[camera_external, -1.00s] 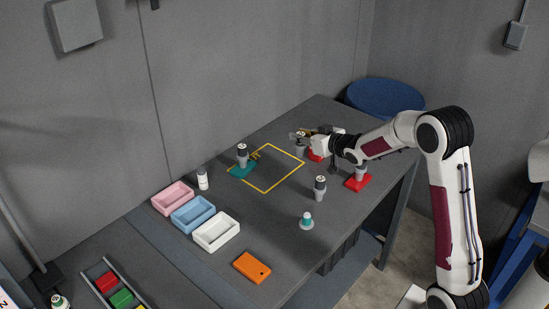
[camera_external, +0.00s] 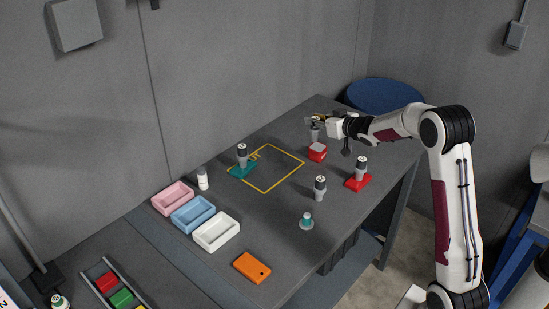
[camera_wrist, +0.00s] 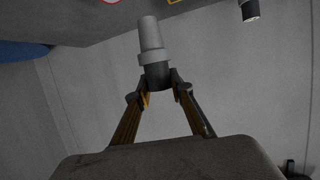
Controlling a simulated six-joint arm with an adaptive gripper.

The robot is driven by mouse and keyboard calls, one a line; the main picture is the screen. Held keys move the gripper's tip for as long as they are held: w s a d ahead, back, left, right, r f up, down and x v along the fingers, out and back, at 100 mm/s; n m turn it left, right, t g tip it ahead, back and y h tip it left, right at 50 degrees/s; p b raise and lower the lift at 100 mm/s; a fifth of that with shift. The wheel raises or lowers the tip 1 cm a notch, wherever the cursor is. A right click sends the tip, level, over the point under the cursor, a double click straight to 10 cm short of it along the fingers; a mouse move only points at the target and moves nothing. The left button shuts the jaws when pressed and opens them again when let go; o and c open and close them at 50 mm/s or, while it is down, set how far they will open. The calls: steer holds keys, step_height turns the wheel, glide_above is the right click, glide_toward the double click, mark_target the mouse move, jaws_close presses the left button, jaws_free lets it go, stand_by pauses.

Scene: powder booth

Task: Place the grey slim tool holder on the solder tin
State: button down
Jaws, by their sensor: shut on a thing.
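My gripper (camera_external: 315,122) is at the far part of the table, shut on a grey slim tool holder (camera_external: 314,134). In the wrist view the tool holder (camera_wrist: 151,40) is light grey with a dark end between the fingertips (camera_wrist: 158,85). A small red block-like thing with a pale top (camera_external: 317,152), which looks like the solder tin, stands on the table just below the held holder. The holder appears above it and apart from it.
Similar grey holders stand on a teal base (camera_external: 238,172), on a red base (camera_external: 357,184) and on the bare table (camera_external: 320,189). The yellow outline (camera_external: 285,178) is mostly clear.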

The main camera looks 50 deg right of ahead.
steer(key=w+d+r, duration=0.1)
steer(key=d+r, duration=0.2)
steer(key=d, duration=0.2)
steer(key=shift+w+r, duration=0.25)
steer(key=shift+r, duration=0.1)
steer(key=shift+d+f+h, duration=0.1)
steer(key=shift+f+h, duration=0.05)
steer(key=shift+h, duration=0.15)
steer(key=shift+f, duration=3)
steer(key=shift+f, duration=0.1)
steer(key=shift+f, duration=1.75)
steer(key=shift+f, duration=0.2)
